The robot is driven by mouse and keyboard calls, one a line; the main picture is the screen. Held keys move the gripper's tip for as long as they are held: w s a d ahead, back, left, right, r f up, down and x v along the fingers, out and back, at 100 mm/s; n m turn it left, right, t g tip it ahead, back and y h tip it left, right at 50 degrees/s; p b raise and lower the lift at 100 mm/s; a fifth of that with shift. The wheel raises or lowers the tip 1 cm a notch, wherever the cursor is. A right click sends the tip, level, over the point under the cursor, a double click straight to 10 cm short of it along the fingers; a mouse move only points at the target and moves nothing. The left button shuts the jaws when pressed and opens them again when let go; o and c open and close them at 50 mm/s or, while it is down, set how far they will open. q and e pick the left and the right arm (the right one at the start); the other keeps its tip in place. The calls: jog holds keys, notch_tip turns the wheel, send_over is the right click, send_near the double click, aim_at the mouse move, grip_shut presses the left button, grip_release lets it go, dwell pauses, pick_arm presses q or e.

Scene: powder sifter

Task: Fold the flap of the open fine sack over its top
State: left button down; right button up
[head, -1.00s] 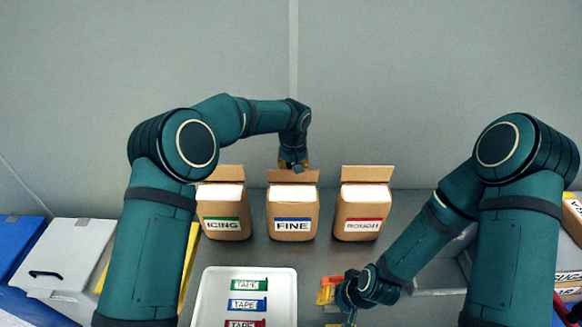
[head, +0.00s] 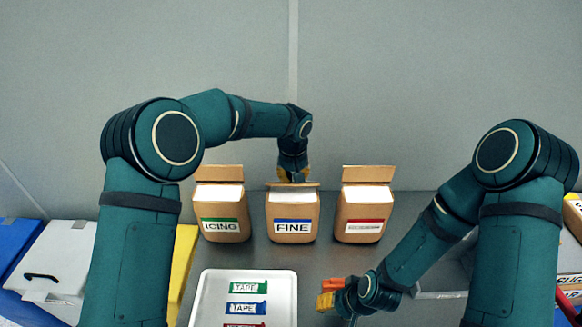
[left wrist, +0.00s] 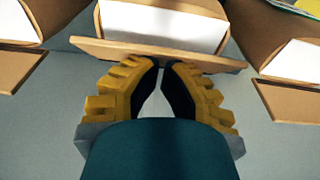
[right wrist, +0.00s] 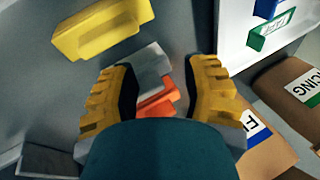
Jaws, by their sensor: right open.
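The fine sack (head: 292,212) stands upright in the middle of the row, a brown sack with a blue-edged FINE label. Its flap (head: 280,185) is tipped forward at the back of the white top; the flap also shows in the left wrist view (left wrist: 110,47), edge-on across the sack's opening. My left gripper (head: 294,180) is behind the flap with its fingertips at or against it; I cannot tell if they touch. Its fingers (left wrist: 161,66) are together with nothing between them. My right gripper (right wrist: 165,65) is open, low at the front right.
The icing sack (head: 221,215) and a red-labelled sack (head: 363,215) stand either side, their flaps upright. A white tray (head: 193,305) with several tape pieces is in front. Orange and yellow items (head: 332,284) lie by my right gripper.

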aim_at(293, 184)
pick_arm(q)
jog(key=shift+s+b, duration=0.55)
jog(key=shift+s, duration=0.6)
pick_arm(e)
jog(key=shift+f, duration=0.6)
pick_arm(q)
jog(key=shift+w+r, duration=0.1)
jog(key=shift+r, duration=0.05)
pick_arm(e)
jog(key=shift+r, duration=0.1)
pick_arm(q)
jog(key=shift+w+r+p, duration=0.5)
jog(key=shift+r+p, duration=0.2)
jog(key=shift+p, duration=0.05)
jog(key=shift+w+r+p, duration=0.5)
jog(key=shift+r+p, duration=0.2)
pick_arm(e)
jog(key=shift+r, duration=1.3)
jog(key=shift+f, duration=0.15)
pick_arm(q)
jog(key=shift+f+b, duration=0.3)
jog(key=shift+f, duration=0.2)
pick_arm(e)
jog(key=shift+f, duration=0.3)
pick_arm(q)
jog(key=shift+f+b, duration=0.7)
jog(key=shift+f, duration=0.3)
pick_arm(e)
jog(key=shift+a+f, duration=0.1)
jog(key=shift+f, duration=0.7)
